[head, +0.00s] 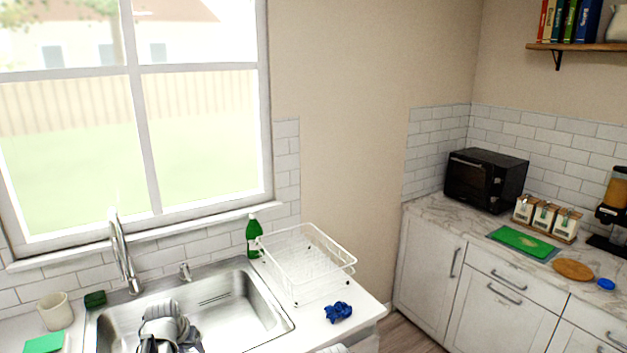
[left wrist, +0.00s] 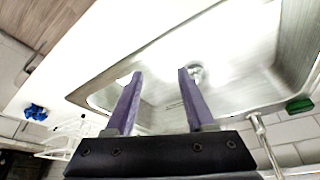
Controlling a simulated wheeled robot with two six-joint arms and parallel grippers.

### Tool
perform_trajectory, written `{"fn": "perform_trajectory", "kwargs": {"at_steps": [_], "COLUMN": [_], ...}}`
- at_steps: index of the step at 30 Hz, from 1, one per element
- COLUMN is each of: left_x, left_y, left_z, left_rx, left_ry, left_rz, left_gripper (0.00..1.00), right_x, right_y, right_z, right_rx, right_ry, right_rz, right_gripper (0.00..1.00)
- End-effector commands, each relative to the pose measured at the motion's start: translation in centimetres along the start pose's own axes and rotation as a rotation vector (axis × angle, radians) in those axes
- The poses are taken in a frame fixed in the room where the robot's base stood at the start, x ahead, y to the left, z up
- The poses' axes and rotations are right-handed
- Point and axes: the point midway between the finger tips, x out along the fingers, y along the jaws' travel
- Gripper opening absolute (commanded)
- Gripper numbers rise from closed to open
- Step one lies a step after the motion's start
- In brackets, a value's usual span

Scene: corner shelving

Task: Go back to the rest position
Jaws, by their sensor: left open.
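My left gripper (left wrist: 160,73) is open in the left wrist view. Its two purple fingers are spread apart with nothing between them. It hangs over the steel sink (left wrist: 150,122), whose drain shows beyond the right-hand fingertip. In the head view, a grey and dark jointed part over the sink (head: 235,310) looks like my left arm; its fingers cannot be made out there. My right gripper is not seen in either view.
The faucet (head: 124,255) rises behind the sink. A white wire dish rack (head: 305,262), a green bottle (head: 252,238) and a blue crumpled thing (head: 338,311) are on the counter right of it. A cup (head: 55,311) stands left. A black oven (head: 485,180) sits on the far counter.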

Motion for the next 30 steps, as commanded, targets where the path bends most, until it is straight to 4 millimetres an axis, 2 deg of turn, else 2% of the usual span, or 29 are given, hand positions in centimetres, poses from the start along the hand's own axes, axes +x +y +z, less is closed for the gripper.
{"fn": "perform_trajectory", "kwargs": {"at_steps": [1, 5, 8, 12, 15, 18, 22, 25, 30], "left_x": [0.5, 1.3, 1.9, 2.4, 2.3, 2.0, 1.6, 1.4, 1.2], "left_y": [1.8, 6.3, 10.6, 17.4, 21.0, 23.4, 25.1, 25.7, 25.9], "left_z": [1.0, 3.3, 6.1, 12.0, 16.1, 19.4, 22.3, 23.4, 23.8], "left_rx": [0.021, 0.071, 0.125, 0.225, 0.290, 0.342, 0.386, 0.404, 0.409], "left_ry": [-0.017, -0.072, -0.128, -0.230, -0.296, -0.346, -0.388, -0.403, -0.411], "left_rz": [0.007, 0.024, 0.034, 0.033, 0.019, 0.000, -0.023, -0.034, -0.039], "left_gripper": [0.54, 0.54, 0.54, 0.54, 0.54, 0.54, 0.54, 0.54, 0.54], "right_x": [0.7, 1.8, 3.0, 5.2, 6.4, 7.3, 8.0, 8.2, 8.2], "right_y": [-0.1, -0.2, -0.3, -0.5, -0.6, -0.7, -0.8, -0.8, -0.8], "right_z": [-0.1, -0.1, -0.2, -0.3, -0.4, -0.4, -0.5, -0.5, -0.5], "right_rx": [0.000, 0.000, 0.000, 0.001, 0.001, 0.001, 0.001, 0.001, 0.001], "right_ry": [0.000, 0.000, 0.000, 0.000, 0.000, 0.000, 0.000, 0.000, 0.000], "right_rz": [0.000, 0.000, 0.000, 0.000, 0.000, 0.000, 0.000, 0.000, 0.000], "right_gripper": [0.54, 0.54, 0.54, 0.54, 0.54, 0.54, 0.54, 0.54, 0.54]}}
